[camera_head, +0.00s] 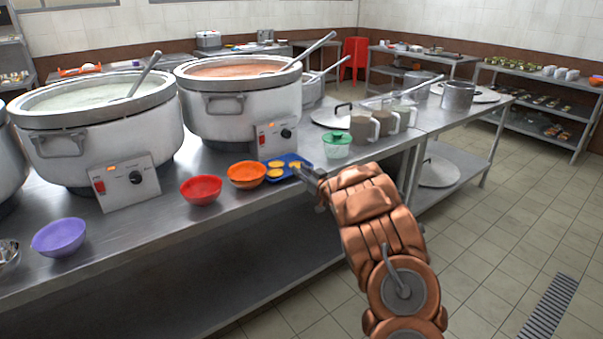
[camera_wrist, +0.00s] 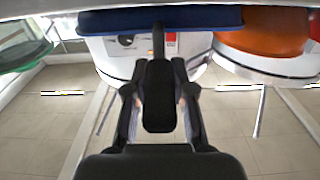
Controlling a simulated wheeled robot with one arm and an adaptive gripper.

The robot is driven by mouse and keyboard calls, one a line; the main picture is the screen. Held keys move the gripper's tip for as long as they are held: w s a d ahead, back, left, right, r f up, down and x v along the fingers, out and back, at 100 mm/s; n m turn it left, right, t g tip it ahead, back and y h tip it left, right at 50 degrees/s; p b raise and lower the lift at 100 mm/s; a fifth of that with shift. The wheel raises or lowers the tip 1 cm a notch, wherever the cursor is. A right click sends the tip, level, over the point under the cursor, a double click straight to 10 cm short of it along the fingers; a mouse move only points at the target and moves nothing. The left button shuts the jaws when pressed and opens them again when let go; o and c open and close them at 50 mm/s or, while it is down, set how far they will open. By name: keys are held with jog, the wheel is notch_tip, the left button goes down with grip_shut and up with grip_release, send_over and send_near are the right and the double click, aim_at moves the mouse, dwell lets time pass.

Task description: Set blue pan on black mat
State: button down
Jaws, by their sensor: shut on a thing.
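I cannot tell whether the pan rests on the counter or is slightly raised. I cannot make out a black mat.
The orange bowl (camera_head: 246,175) is close beside the pan, with a red bowl (camera_head: 201,190) further left. Large stockpots (camera_head: 225,108) stand behind. Pitchers (camera_head: 363,128) stand farther right. Open floor lies in front.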

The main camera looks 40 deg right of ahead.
jog(key=shift+w+f+b, duration=0.15)
jog(key=shift+f+b, duration=0.2)
jog(key=c, duration=1)
grip_release()
